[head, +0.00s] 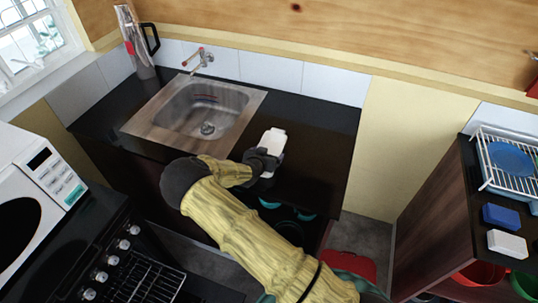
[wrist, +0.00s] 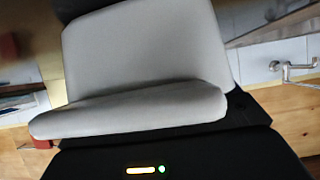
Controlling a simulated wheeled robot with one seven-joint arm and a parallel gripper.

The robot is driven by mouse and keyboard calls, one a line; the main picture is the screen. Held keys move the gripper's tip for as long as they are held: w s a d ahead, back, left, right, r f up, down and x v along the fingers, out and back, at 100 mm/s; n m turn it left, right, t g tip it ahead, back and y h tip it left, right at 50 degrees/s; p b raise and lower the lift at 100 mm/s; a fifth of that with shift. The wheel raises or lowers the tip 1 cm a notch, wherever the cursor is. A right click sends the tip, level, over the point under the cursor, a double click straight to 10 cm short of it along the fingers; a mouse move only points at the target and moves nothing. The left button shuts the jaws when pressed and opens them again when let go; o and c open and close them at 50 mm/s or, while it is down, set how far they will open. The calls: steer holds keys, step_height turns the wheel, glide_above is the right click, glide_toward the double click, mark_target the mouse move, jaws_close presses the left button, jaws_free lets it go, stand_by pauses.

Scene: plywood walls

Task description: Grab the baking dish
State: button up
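My gripper (head: 268,152) is over the dark counter, just right of the sink, at the end of my yellow-sleeved arm. It shows as a dark wrist with a pale block at its end. I cannot make out its fingertips or whether it holds anything. In the wrist view, a large pale grey block, apparently part of my gripper, fills the upper middle, and no fingers are clear. I cannot pick out a baking dish for certain in either view. Dark, teal-edged items (head: 306,216) sit below the counter, partly hidden by my arm.
The counter (head: 325,137) is bare right of the sink (head: 203,108). A faucet (head: 199,60) and a kettle-like jug (head: 135,42) stand behind it. A microwave (head: 32,190) and stove (head: 120,270) are at left. A dish rack (head: 508,160) with a blue plate is at right.

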steer(key=c, duration=0.7)
steer(key=shift+o, duration=0.2)
steer(key=shift+r, duration=0.1)
step_height(320, 180, up, 10)
steer(key=b, duration=0.3)
